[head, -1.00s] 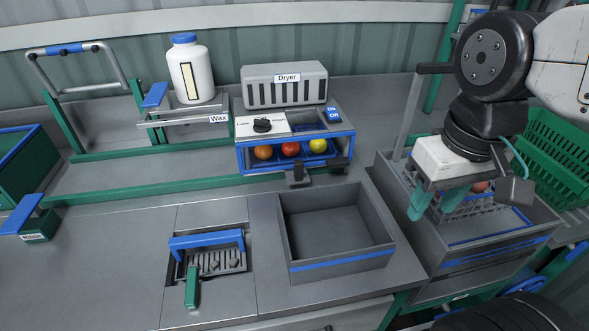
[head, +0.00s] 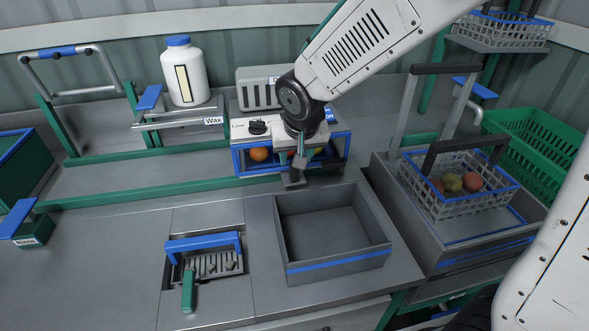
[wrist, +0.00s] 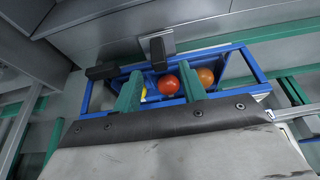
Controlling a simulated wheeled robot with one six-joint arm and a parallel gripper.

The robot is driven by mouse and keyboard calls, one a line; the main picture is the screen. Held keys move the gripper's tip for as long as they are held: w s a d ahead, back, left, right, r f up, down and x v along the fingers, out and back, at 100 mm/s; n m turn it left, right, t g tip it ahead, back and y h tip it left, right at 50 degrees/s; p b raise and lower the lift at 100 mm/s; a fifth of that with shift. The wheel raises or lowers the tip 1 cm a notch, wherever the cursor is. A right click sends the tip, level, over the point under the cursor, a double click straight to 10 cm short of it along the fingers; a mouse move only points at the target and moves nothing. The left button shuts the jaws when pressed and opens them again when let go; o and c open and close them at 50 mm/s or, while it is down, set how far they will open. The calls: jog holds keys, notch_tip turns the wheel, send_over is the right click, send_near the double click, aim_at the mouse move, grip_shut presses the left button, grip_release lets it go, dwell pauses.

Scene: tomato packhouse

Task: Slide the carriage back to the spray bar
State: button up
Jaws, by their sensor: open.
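A blue-framed carriage (head: 237,160) with tomatoes in it stands at the green rails in front of the dryer (head: 258,93). Its blue frame also shows in the wrist view (wrist: 258,72). An orange tomato (head: 259,154) and a red tomato (wrist: 168,85) sit inside, with a yellow one partly hidden. My gripper (head: 299,158) is over the carriage's front, largely hiding its right half. In the wrist view my two green fingers (wrist: 161,92) are apart, with the red tomato seen between them. I cannot tell whether they touch the carriage. A pipe arch (head: 62,55), possibly the spray bar, stands at the far left.
A dark post with a block (head: 293,179) stands close to my gripper. A wax bottle (head: 188,72) stands on a shelf left of the dryer. An empty grey bin (head: 335,262) is in front. A wire basket of tomatoes (head: 460,206) is at right. The rail left of the carriage looks clear.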

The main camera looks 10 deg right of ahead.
aim_at(294, 170)
jog(key=x, duration=0.7)
jog(key=shift+d, duration=0.1)
grip_shut()
